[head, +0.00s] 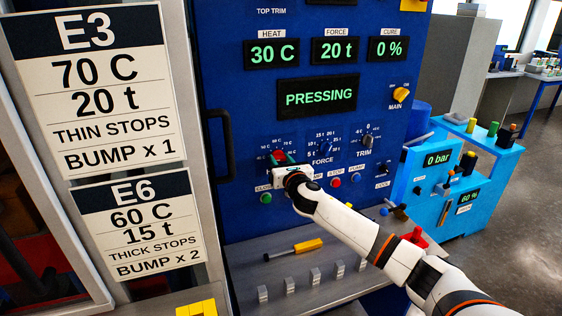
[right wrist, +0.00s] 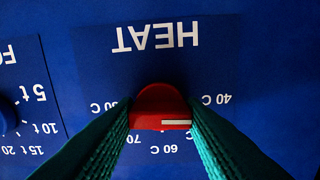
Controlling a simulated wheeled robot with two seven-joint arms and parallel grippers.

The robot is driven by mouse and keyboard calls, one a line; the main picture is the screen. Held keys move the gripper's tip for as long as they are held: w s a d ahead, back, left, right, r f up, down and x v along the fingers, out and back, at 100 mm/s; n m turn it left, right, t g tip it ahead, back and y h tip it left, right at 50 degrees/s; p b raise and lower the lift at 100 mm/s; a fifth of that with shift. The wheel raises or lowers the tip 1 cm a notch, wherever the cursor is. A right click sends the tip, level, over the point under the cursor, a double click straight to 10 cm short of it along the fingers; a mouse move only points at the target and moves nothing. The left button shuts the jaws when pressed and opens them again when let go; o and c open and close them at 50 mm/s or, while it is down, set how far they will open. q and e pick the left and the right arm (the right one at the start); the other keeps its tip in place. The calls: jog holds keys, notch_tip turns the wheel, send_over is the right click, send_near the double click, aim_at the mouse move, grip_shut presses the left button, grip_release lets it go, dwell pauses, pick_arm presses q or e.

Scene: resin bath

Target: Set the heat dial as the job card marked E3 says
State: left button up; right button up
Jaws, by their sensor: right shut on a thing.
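The job card marked E3 (head: 95,85) at the left reads 70 C, 20 t, thin stops, bump x 1. The heat dial (right wrist: 160,108) is a red knob on the blue panel, upside down in the right wrist view. My right gripper (right wrist: 160,120) is shut on it, a finger on each side. Its white pointer line points to the right in that view, toward the side of the 40 C mark; the fingers hide part of the scale. The heat display (head: 271,54) reads 30 C. My left gripper is out of view.
The force knob (head: 326,146) and trim knob (head: 367,141) sit right of the heat dial, with push buttons below. The E6 card (head: 138,228) hangs under E3. A yellow-handled tool (head: 307,246) and several grey blocks lie on the shelf. The status display (head: 318,97) reads PRESSING.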

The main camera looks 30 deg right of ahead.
jog(key=m, duration=0.6)
jog(key=shift+m, duration=0.4)
jog(key=m, duration=1.2)
jog(key=shift+f+m, duration=0.1)
jog(key=shift+m, duration=0.3)
jog(key=m, duration=0.6)
jog(key=shift+m, duration=0.3)
jog(key=o, duration=1)
